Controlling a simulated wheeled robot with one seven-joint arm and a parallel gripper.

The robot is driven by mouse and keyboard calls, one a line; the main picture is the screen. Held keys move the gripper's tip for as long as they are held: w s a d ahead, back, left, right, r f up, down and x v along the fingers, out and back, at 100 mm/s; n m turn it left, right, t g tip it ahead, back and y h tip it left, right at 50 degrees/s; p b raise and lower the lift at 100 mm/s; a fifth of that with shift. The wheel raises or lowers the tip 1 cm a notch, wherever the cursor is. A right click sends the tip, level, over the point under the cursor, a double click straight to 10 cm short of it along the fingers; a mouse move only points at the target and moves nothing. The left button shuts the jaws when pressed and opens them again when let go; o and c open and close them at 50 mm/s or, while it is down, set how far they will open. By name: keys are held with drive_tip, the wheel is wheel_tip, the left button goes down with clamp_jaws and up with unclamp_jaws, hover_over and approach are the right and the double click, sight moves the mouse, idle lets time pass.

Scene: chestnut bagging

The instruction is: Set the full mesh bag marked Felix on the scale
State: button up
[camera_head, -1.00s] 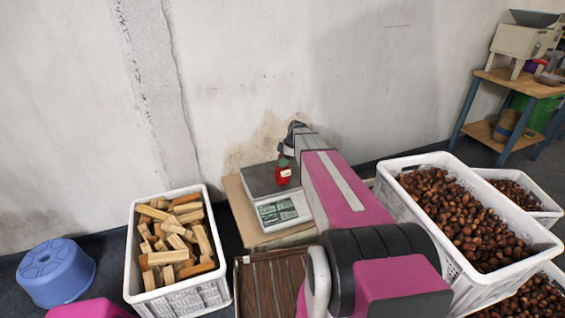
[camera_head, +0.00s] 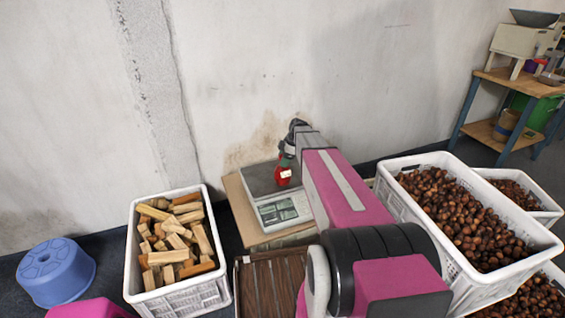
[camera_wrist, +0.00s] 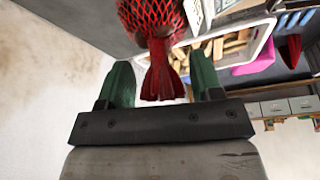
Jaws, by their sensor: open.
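A full red mesh bag (camera_head: 283,177) stands on the pan of the scale (camera_head: 258,181), near its right side. A small pale tag shows on it, but the name is too small to read. In the wrist view, the bag (camera_wrist: 150,20) has its gathered red tail between the two green fingers of my gripper (camera_wrist: 162,82). Gaps show on both sides of the tail, so my gripper is open and not clamping it. In the head view, my arm hides the scale's right side and most of my gripper.
The scale sits on a wooden stand (camera_head: 237,198) against the wall. White crates of chestnuts (camera_head: 470,278) are at right. Another red bag (camera_wrist: 291,50) shows in the wrist view.

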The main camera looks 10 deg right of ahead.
drive_tip(key=v, duration=1)
drive_tip(key=s+a+f+m+h, duration=0.1)
drive_tip(key=s+f+m, duration=0.2)
drive_tip(key=s+m, duration=0.2)
drive_tip(key=s+a+f+m+h, duration=0.2)
drive_tip(key=s+m, duration=0.4)
drive_tip(key=s, duration=0.5)
drive_tip(key=s+a+f+m+h, duration=0.1)
drive_tip(key=s+f+m, duration=0.3)
drive_tip(key=s, duration=0.5)
drive_tip(key=shift+a+m+h, duration=0.3)
drive_tip(key=shift+a+m, duration=0.45)
drive_tip(key=shift+m, duration=0.35)
